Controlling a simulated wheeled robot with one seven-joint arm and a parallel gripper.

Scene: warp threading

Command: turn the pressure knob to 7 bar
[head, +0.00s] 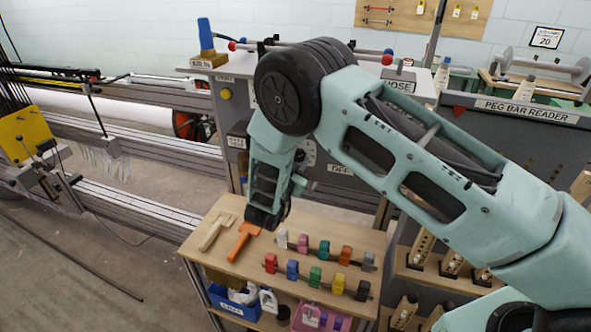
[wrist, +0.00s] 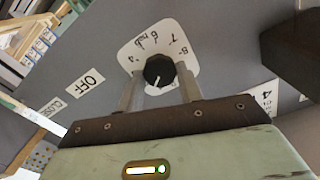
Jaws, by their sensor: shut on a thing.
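The pressure knob (wrist: 158,71) is round and black with a white pointer line. It sits in the middle of a white dial plate (wrist: 138,62) on a grey panel in the wrist view. The figures 6, 7 and 8 show along the plate's upper and upper right part. The pointer line points down and slightly left in the picture, away from the 7. My gripper (wrist: 159,76) has one finger on each side of the knob and is shut on it. In the head view the knob, dial and fingers are hidden behind my arm.
The panel carries OFF (wrist: 85,82) and CLOSE (wrist: 52,106) labels. A dark block (wrist: 290,45) juts out at the right of the wrist view. Below my arm, a wooden bench (head: 205,262) holds an orange tool (head: 242,238) and several coloured pieces.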

